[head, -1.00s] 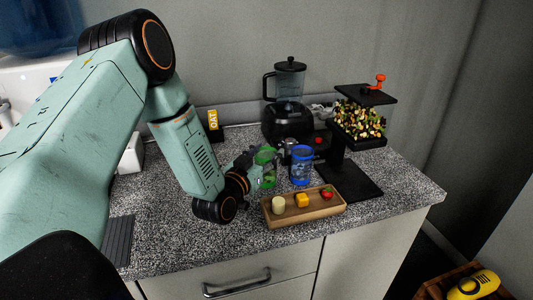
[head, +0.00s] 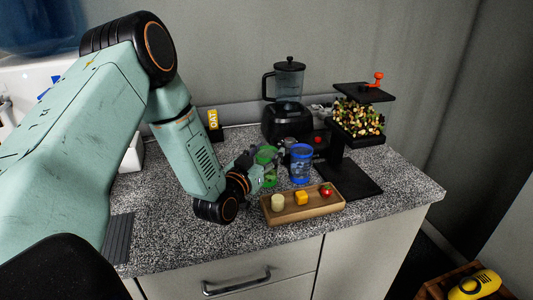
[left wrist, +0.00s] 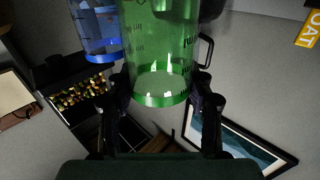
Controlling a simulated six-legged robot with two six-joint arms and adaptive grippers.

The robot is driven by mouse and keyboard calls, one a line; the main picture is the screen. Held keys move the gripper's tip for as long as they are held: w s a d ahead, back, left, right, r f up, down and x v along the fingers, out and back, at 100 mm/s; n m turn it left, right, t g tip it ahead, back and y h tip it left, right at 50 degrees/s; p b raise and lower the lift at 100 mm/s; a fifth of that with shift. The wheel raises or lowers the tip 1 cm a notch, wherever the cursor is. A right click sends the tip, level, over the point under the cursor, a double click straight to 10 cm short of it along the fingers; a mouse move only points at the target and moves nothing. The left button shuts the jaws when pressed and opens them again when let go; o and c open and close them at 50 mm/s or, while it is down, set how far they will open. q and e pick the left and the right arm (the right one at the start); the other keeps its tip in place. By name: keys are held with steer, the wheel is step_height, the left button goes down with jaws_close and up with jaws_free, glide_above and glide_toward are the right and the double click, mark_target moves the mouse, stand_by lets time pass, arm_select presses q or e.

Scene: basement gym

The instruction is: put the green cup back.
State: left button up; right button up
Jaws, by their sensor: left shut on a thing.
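The green cup (head: 267,175) is clear green with a darker rim band, and stands upright at the middle of the counter. My left gripper (head: 262,160) reaches it from the left and is shut on it. In the left wrist view the green cup (left wrist: 160,60) fills the space between the two fingers of the left gripper (left wrist: 163,98). I cannot tell whether its base touches the counter. The blue cup (head: 301,166) stands close to its right; it also shows in the left wrist view (left wrist: 98,30). My right gripper is out of view.
A wooden tray (head: 312,212) with a pale piece, a yellow cube and a red item lies in front. A blender (head: 288,120) and a yellow OAT pack (head: 213,120) stand behind. A dispenser (head: 357,130) of mixed pieces stands right.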

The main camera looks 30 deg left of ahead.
arm_select(q)
steer(key=shift+s+d+f+g, duration=0.1)
steer(key=shift+s+f+g, duration=0.2)
steer(key=shift+f, duration=0.5)
steer(key=o, duration=1.4)
steer(key=shift+s, duration=0.1)
steer(key=shift+s+f, duration=0.15)
steer(key=shift+s, duration=0.05)
steer(key=s, duration=0.6)
steer(key=s+r, duration=0.1)
steer(key=s, duration=0.1)
steer(key=shift+s+d, duration=0.25)
steer(key=shift+s, duration=0.15)
steer(key=shift+s+d+f, duration=0.15)
steer(key=shift+s+d, duration=0.05)
steer(key=shift+s, duration=0.35)
steer(key=shift+s+r, duration=0.25)
steer(key=shift+s, duration=0.5)
steer(key=shift+w, duration=0.25)
